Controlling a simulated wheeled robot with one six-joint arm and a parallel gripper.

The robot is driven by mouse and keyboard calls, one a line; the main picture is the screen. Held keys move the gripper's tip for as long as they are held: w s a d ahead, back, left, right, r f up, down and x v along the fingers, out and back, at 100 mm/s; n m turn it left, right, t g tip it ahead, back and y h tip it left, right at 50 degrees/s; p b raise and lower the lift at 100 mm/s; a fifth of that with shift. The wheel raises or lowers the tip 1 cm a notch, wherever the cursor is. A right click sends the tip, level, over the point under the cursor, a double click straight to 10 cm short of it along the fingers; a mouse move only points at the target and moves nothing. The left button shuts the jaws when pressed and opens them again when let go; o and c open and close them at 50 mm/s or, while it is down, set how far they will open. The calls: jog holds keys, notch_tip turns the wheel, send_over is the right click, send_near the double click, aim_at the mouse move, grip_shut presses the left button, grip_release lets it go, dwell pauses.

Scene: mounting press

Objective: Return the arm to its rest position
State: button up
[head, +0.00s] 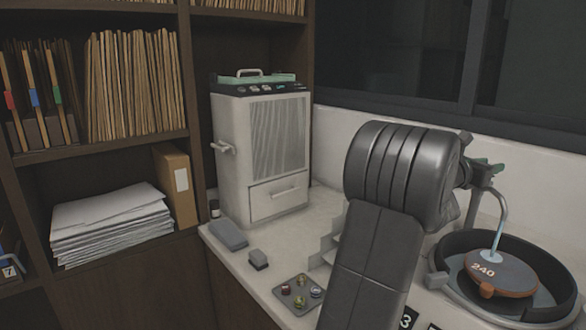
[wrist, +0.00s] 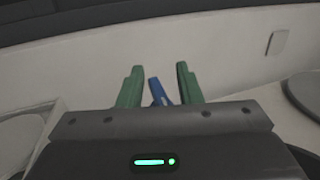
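My arm (head: 375,260) rises from the bottom of the head view, its thick dark joint in front of the window wall. My gripper (wrist: 160,68) shows in the wrist view with two green fingers spread apart. A slim blue thing (wrist: 158,91) shows between them, with gaps visible on both sides; I cannot tell what it is or how far beyond the fingers it is. In the head view, only a bit of green of my gripper (head: 487,166) shows past the arm, near a grey curved tap; the rest is hidden.
A round basin (head: 565,267) with a disc marked 240 (head: 502,273) stands at right under the tap (head: 503,206). A pale cabinet machine (head: 230,165) stands at the back left of the counter. A grey tray (head: 288,283) holds small pieces. Shelves line the left.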

jog(key=shift+s+r+m+g+h+p, duration=0.15)
jog(key=shift+m+g+p, duration=0.4)
jog(key=shift+p, duration=0.75)
jog(key=shift+w+r+m+g+h+p, duration=0.1)
jog(key=shift+m+g+h+p, duration=0.2)
jog(key=shift+g+p, duration=0.7)
jog(key=shift+s+a+f+p, duration=0.1)
jog(key=shift+a+f+p, duration=0.1)
jog(key=shift+p, duration=0.1)
jog(key=b+v, duration=0.2)
jog(key=v, duration=0.5)
jog(key=shift+s+a, duration=0.2)
